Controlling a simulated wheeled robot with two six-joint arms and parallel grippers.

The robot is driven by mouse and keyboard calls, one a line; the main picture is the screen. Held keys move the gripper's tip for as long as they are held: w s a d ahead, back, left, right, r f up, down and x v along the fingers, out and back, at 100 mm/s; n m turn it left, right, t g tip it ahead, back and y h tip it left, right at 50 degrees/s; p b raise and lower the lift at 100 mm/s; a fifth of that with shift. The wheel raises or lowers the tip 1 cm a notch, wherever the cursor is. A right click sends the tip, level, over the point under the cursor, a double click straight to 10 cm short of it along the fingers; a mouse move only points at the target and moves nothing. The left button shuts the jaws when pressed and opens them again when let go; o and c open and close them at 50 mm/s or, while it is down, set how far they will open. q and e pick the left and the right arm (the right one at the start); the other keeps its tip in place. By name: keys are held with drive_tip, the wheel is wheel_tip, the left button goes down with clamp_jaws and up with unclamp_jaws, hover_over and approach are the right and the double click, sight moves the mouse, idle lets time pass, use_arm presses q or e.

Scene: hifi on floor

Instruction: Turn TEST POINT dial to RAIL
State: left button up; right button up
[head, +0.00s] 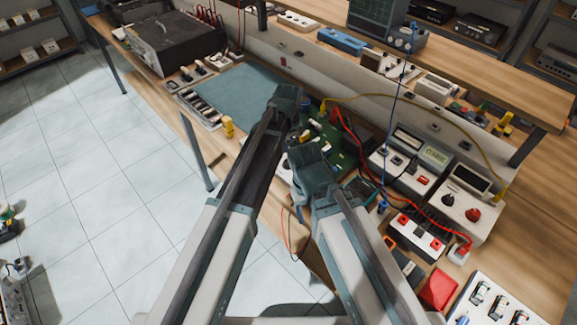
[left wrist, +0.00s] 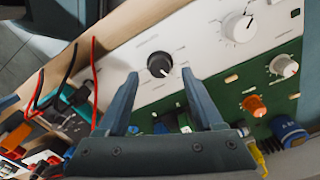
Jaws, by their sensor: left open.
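In the left wrist view, a panel in white and green carries several dials: a black one (left wrist: 160,64) with a white pointer, a large white one (left wrist: 238,26), a small white one (left wrist: 284,65) and an orange one (left wrist: 254,104). The lettering is too small to tell which is TEST POINT. My left gripper (left wrist: 159,76) is open, its fingertips spread to either side just short of the black dial; contact is not visible. In the head view, my left gripper (head: 287,98) and right gripper (head: 308,160) hide much of the green board (head: 345,150).
The wooden bench (head: 535,215) holds instruments and cables on the right. A blue-grey mat (head: 235,95) lies to the left. Red and black leads (left wrist: 92,70) rise beside my left gripper. A blue knob (left wrist: 290,133) stands at the right.

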use_arm(q)
wheel_tip(320, 180, down, 3)
drive_tip(key=shift+r+b, duration=0.2)
drive_tip(key=shift+b, duration=0.6)
use_arm(e)
wheel_tip(320, 180, down, 2)
drive_tip(key=shift+f, duration=0.25)
use_arm(q)
clamp_jaws()
